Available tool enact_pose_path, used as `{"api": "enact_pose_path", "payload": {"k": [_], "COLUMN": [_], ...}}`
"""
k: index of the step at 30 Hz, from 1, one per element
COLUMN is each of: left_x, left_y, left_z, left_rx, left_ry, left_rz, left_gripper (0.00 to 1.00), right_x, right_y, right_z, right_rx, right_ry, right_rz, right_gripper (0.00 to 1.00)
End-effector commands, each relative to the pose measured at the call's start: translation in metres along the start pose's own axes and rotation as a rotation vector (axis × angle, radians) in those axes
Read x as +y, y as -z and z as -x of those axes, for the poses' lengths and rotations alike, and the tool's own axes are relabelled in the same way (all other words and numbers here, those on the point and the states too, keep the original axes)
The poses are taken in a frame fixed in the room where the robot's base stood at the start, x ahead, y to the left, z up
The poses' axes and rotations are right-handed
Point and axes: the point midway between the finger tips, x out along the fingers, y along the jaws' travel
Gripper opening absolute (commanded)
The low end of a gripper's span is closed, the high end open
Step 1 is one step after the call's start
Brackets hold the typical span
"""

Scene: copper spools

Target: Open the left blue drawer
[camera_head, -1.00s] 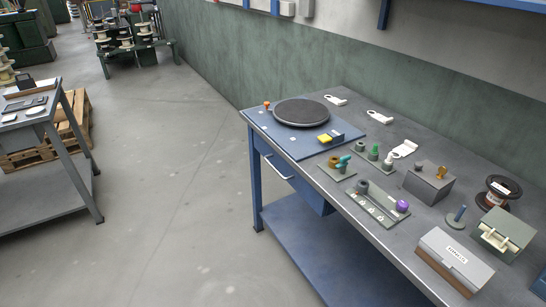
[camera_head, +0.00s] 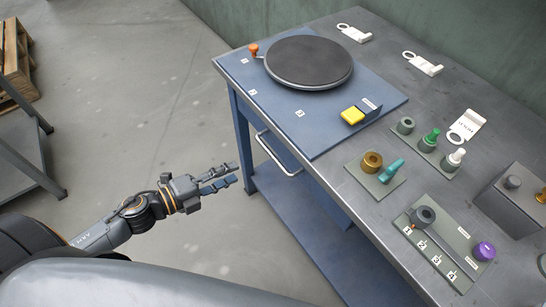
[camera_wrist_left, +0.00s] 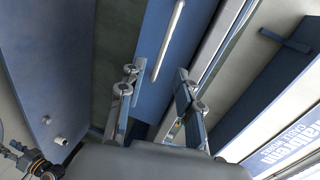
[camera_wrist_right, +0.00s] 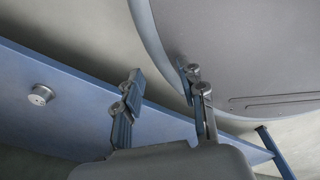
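The left blue drawer shows under the near left end of the workbench, with a pale bar handle (camera_head: 278,154) on its front; most of the front is hidden below the tabletop. My left gripper (camera_head: 232,174) is open and empty, to the left of the handle and apart from it. In the left wrist view the blue drawer front (camera_wrist_left: 178,62) and its handle (camera_wrist_left: 168,42) lie beyond the open fingers (camera_wrist_left: 158,80), the handle lined up between them. The drawer looks shut. My right gripper (camera_wrist_right: 160,75) is open and empty in its wrist view and outside the head view.
The workbench (camera_head: 345,190) carries a blue board with a dark turntable (camera_head: 308,62), a yellow block (camera_head: 352,115), small fixtures and a grey box (camera_head: 515,205). A blue lower shelf (camera_head: 320,245) lies below.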

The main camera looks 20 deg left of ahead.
Motion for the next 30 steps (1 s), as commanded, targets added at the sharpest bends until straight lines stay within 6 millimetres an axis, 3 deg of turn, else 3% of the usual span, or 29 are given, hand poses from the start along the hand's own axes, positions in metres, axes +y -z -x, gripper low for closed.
{"api": "enact_pose_path", "payload": {"k": [8, 24, 30], "left_x": [-0.009, -0.010, -0.009], "left_y": [0.006, 0.006, 0.007], "left_z": [-0.021, -0.106, -0.130], "left_rx": [0.021, 0.018, 0.017], "left_ry": [0.012, 0.012, 0.010], "left_rz": [-0.026, -0.022, -0.023], "left_gripper": [0.34, 0.34, 0.34], "right_x": [0.003, 0.005, 0.003], "right_y": [-0.017, -0.003, -0.003], "right_z": [0.003, 0.016, 0.018], "right_rx": [-0.025, -0.005, -0.005], "right_ry": [-0.003, -0.006, -0.003], "right_rz": [0.002, 0.002, 0.001], "right_gripper": [0.40, 0.40, 0.40]}}
